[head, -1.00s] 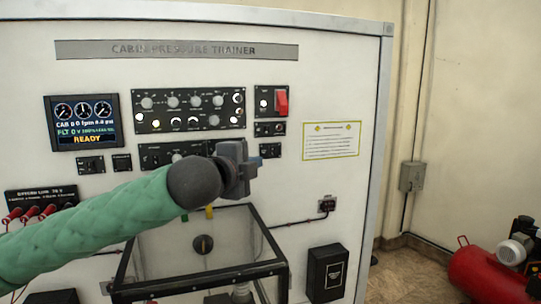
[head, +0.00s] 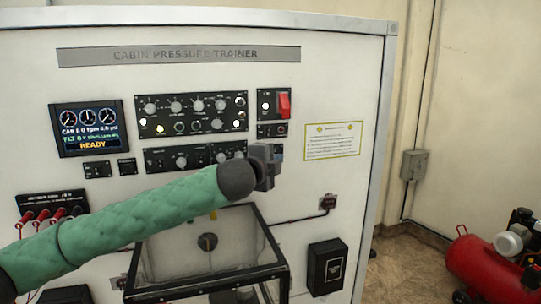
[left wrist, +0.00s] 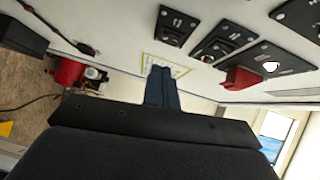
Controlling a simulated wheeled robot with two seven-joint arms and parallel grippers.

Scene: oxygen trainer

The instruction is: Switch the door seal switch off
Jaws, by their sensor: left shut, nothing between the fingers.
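The white trainer panel (head: 340,90) fills much of the head view, with several black switch plates. The labels are too small to read, so I cannot tell which switch is the door seal switch. My left gripper (head: 278,154) is shut and empty, in front of the panel just below a small switch plate (head: 272,130). It hides part of the panel behind it. In the left wrist view its shut fingers (left wrist: 162,75) point toward the panel, near small switch plates (left wrist: 175,26) (left wrist: 222,42). My right gripper is not in view.
A red guarded switch (head: 284,105) sits above the gripper. A clear-sided box with a black frame (head: 205,275) juts out below my left arm. A yellow-edged notice (head: 333,140) is to the right. A red compressor (head: 490,268) stands on the floor at right.

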